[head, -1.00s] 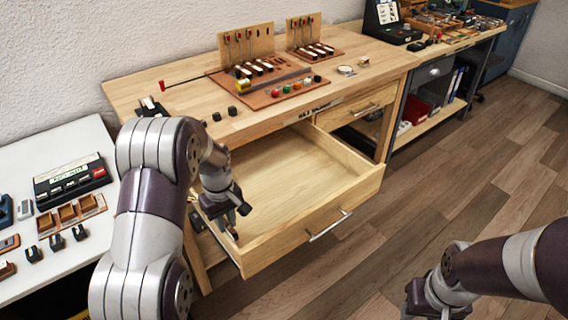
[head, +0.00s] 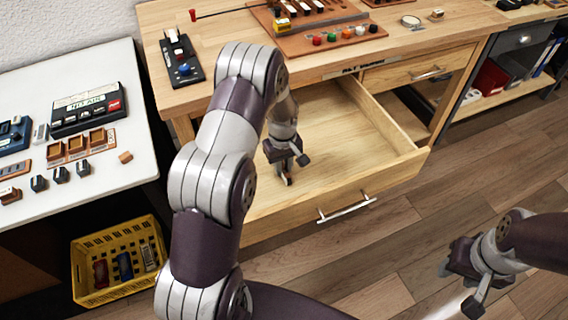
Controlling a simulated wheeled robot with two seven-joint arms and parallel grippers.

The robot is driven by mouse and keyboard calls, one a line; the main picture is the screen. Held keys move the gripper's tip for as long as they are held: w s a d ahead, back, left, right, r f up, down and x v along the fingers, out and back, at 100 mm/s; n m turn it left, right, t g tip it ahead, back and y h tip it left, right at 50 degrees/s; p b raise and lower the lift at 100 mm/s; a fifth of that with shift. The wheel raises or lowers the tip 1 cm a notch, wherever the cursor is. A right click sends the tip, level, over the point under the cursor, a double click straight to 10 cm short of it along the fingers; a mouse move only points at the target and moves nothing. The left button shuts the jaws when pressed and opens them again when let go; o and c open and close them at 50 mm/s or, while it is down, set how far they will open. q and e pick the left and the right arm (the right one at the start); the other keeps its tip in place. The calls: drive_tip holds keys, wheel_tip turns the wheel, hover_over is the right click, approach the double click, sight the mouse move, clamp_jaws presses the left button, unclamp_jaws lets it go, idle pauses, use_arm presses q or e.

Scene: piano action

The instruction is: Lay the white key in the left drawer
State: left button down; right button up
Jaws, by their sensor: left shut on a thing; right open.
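The left drawer (head: 345,150) of the wooden bench is pulled open, and its pale floor looks bare. My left gripper (head: 288,179) is inside the drawer's outline, over its left part, pointing down. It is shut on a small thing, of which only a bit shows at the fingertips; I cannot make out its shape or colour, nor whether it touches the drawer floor. No white key shows clearly in the drawer. My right gripper (head: 458,280) is open and empty, over the floor at the lower right.
The drawer front has a metal handle (head: 346,207). A closed drawer (head: 425,75) is to its right. Key parts stand on a reddish board (head: 310,35) on the benchtop. A white table (head: 110,180) and a yellow basket (head: 120,265) are at the left.

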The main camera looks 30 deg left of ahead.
use_arm(q)
drive_tip(key=shift+f, duration=0.1)
drive_tip(key=c, duration=1)
unclamp_jaws()
wheel_tip(320, 180, up, 12)
drive_tip(key=p, duration=0.2)
drive_tip(key=s+d+r+m, duration=0.2)
drive_tip(key=s+d+m, duration=0.2)
drive_tip(key=s, duration=0.5)
drive_tip(key=s+d+r+m+t, duration=0.1)
drive_tip(key=s+d+r+m, duration=0.2)
drive_tip(key=s+m, duration=0.3)
drive_tip(key=s+d, duration=0.1)
drive_tip(key=s, duration=0.2)
drive_tip(key=shift+s, duration=0.15)
drive_tip(key=shift+d, duration=0.1)
